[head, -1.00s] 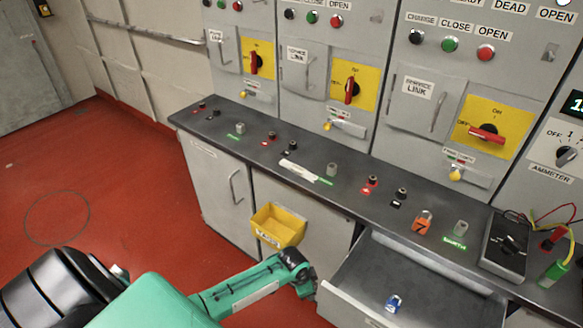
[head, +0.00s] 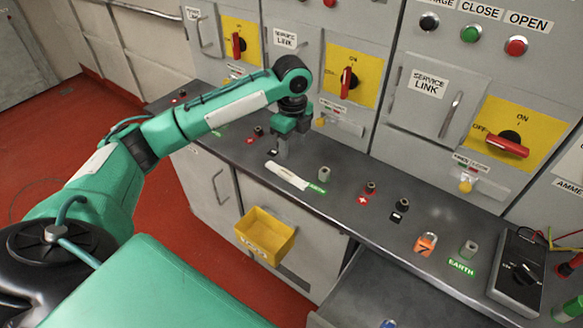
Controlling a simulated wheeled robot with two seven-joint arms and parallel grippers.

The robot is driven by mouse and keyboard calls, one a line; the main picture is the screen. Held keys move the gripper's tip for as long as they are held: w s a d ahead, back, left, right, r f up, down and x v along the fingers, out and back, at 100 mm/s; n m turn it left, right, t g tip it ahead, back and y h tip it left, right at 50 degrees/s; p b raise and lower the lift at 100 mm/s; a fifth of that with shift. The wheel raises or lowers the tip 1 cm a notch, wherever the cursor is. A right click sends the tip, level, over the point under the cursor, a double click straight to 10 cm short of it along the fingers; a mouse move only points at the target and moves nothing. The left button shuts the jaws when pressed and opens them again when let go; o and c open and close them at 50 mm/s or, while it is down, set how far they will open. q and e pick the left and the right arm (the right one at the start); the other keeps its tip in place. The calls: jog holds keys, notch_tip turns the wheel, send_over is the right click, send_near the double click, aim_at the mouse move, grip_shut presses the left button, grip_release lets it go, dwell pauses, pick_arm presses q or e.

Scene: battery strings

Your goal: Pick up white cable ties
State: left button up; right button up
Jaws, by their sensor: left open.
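The white cable ties (head: 287,175) lie as a thin flat bundle on the dark bench top, left of a small grey post. My left gripper (head: 283,152) points down just behind and above the left end of the bundle. It is open and does not hold the bundle. I cannot tell exactly how high its fingertips are above the bench. My right gripper is out of view.
A yellow bin (head: 265,236) hangs on the cabinet front below the ties. Terminals, an orange padlock (head: 425,244) and a meter (head: 518,270) stand along the bench (head: 330,205). An open drawer (head: 385,285) juts out below. Switch panels rise behind.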

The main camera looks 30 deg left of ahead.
pick_arm(q)
jog(key=w+a+r, duration=0.1)
jog(key=a+r, duration=0.1)
jog(key=p, duration=0.1)
send_over(287, 173)
jog(key=f, duration=0.7)
jog(key=shift+w+d+f, duration=0.2)
jog(key=shift+d+f, duration=0.05)
jog(key=shift+f, duration=0.1)
jog(key=f, duration=0.1)
jog(key=f+p, duration=0.1)
jog(key=f, duration=0.1)
jog(key=f+p, duration=0.1)
jog(key=f, duration=0.1)
jog(key=shift+s+a+f, duration=0.2)
jog(key=shift+s, duration=0.05)
jog(key=shift+f, duration=0.3)
grip_shut()
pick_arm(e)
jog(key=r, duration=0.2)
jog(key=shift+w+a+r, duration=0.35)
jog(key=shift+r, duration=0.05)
pick_arm(q)
jog(key=shift+r, duration=0.1)
